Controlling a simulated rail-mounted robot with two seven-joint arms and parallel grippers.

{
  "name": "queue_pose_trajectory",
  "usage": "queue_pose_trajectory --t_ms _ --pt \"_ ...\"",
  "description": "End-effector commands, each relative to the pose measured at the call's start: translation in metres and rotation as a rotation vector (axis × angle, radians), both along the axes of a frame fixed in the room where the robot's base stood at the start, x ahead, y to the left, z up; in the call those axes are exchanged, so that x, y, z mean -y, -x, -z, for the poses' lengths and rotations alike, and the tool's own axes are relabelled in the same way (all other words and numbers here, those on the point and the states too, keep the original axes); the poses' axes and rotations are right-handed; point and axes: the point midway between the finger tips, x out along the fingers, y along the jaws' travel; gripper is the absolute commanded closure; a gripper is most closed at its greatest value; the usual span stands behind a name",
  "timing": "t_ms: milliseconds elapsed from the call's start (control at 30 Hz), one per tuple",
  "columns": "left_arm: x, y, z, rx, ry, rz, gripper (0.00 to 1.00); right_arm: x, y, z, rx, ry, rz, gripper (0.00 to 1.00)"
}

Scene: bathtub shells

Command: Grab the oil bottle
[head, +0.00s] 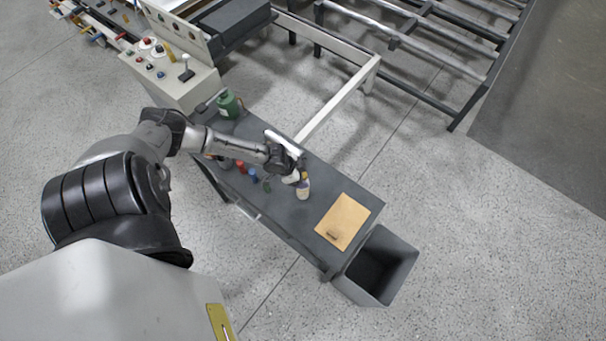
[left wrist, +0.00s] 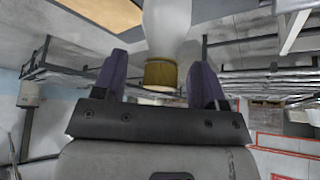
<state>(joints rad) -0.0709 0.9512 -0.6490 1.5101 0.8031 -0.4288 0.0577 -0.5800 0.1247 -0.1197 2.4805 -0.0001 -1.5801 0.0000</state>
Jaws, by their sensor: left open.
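A pale bottle (head: 304,189), which I take as the oil bottle, stands upright on the dark workbench (head: 290,222). In the left wrist view it is a white bottle (left wrist: 167,28) with a brownish-gold end (left wrist: 160,74). My left gripper (head: 296,178) is right at the bottle in the head view and partly covers it. In the left wrist view the left gripper (left wrist: 157,82) is open, with one dark purple finger on each side of the bottle's gold end. Gaps show between the fingers and the bottle. My right gripper is not in view.
Small red (head: 240,166) and blue (head: 253,175) items stand left of the bottle. A green container (head: 229,105) stands at the bench's far left end. A tan board (head: 343,222) lies to the right, with a dark open bin (head: 402,262) beyond the bench end.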

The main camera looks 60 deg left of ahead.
Motion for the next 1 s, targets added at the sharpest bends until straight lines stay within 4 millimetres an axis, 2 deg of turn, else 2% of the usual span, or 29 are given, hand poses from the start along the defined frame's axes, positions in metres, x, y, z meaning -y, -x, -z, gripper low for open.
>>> queue_pose_trajectory --t_ms 167,433,1000 --pt "0.0019 -0.0066 0.0125 0.0 -0.001 0.0 0.34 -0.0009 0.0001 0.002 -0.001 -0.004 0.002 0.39" --pt "0.0019 -0.0072 0.014 0.0 -0.002 0.0 0.34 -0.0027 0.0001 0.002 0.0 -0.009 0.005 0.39" --pt "0.0018 -0.007 0.0137 0.0 -0.002 0.0 0.88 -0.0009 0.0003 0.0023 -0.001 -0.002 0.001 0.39"
